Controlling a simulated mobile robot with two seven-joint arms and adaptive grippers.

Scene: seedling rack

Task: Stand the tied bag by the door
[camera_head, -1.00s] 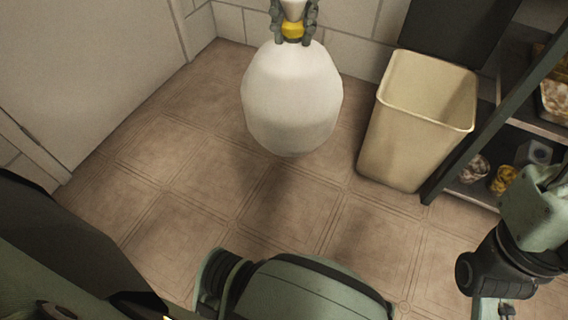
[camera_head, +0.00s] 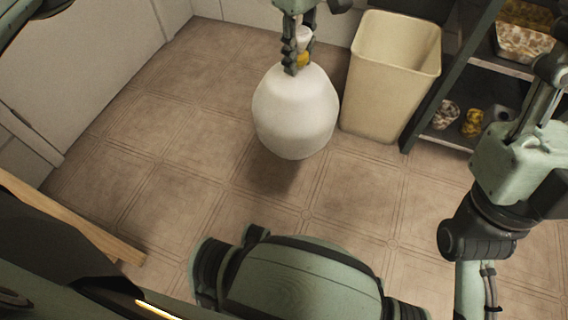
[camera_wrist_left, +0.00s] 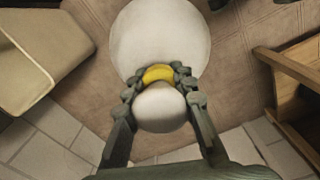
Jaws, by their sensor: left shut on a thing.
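The tied bag (camera_head: 295,112) is white and full, with a yellow tie (camera_head: 303,60) round its neck. It hangs upright a little above the tiled floor, its shadow below it. My left gripper (camera_head: 297,62) is shut on the bag's neck at the tie; in the left wrist view its fingers (camera_wrist_left: 160,82) close on both sides of the yellow tie. The door is probably the pale panel (camera_head: 85,75) at the left, but I cannot tell for sure. My right gripper is not in view.
A cream bin (camera_head: 390,85) stands close to the right of the bag. A dark shelf unit (camera_head: 445,140) holding several small items is further right. A wooden piece (camera_head: 85,225) shows at lower left. The floor (camera_head: 190,130) left of the bag is clear.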

